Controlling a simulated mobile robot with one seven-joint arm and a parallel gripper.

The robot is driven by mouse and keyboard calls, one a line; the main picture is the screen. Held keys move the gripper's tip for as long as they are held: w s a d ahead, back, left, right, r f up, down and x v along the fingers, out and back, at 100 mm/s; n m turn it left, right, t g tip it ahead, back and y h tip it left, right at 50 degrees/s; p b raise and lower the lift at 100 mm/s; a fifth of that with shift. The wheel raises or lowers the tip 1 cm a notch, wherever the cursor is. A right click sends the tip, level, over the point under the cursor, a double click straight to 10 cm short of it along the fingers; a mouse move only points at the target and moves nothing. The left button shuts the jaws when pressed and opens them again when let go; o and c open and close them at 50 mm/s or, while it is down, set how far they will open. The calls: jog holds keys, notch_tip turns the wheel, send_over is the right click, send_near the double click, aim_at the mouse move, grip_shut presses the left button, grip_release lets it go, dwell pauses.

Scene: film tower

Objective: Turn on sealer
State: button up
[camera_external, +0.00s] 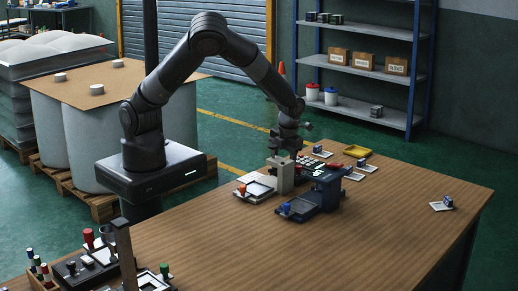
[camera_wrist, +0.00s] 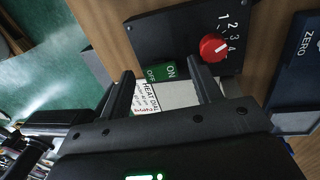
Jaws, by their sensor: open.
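In the wrist view, a green ON/OFF switch (camera_wrist: 161,72) sits beside a black panel (camera_wrist: 165,33). The panel carries a red dial (camera_wrist: 212,47) marked 1 to 4. A white label reading "HEAT DIAL" (camera_wrist: 149,97) lies just below the switch. My gripper (camera_wrist: 159,76) is open and empty, with one finger on each side of the switch area. I cannot tell whether the fingers touch anything or which way the switch is set. In the external view, my gripper (camera_external: 289,150) is low over a pale machine (camera_external: 282,176), which hides part of the controls.
A blue machine (camera_external: 327,188) stands close on the right; a dark blue panel marked ZERO (camera_wrist: 304,62) shows in the wrist view. Several small trays and a yellow tray (camera_external: 357,151) lie behind.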

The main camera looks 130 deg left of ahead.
notch_tip(320, 180, up, 11)
jog(key=w, duration=0.1)
jog(key=shift+w+f, duration=0.15)
jog(key=shift+w, duration=0.2)
dwell(0.3)
